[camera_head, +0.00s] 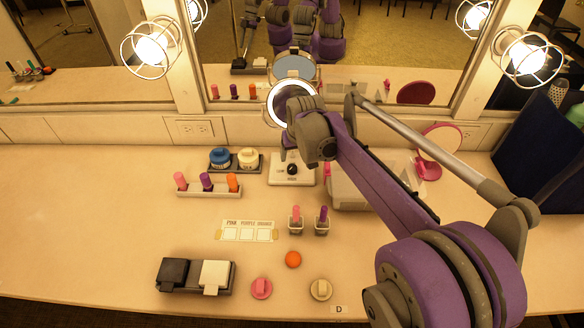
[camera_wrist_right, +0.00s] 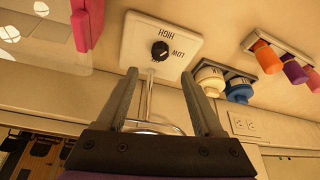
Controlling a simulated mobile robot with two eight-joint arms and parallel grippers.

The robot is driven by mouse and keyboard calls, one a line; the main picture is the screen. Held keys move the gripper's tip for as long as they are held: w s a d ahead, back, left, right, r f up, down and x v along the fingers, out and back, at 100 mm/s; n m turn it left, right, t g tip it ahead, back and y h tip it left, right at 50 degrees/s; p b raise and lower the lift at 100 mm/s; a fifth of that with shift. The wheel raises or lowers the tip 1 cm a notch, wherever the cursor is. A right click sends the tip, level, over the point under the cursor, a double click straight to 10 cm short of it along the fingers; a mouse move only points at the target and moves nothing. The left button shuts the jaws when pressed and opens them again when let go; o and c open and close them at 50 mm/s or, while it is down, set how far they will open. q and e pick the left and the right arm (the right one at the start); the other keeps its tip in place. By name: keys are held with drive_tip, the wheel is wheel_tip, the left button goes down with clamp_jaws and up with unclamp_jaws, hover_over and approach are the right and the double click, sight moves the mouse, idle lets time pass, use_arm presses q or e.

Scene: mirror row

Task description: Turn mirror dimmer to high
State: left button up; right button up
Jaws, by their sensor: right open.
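The mirror dimmer is a white square plate (camera_head: 281,178) with a black round knob (camera_head: 292,169), at the counter's back in the head view. In the right wrist view the plate (camera_wrist_right: 185,46) shows upside-down HIGH and LOW labels. A small pale mark on the knob (camera_wrist_right: 160,50) seems to face LOW. A round mirror with a bright ring (camera_head: 271,106) stands at the dimmer on a thin metal stem. My right gripper (camera_wrist_right: 160,77) is open and empty, its fingers short of the knob, with the stem between them in the picture. My left gripper is not in view.
A blue jar and a cream jar (camera_head: 247,157) stand left of the dimmer, near a rack (camera_head: 208,191) of coloured sticks. The wall mirror (camera_head: 230,60) rises behind. The counter's left part is clear.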

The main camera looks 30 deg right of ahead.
sight(292, 167)
drive_tip(key=b+x, duration=0.1)
drive_tip(key=x, duration=0.8)
clamp_jaws()
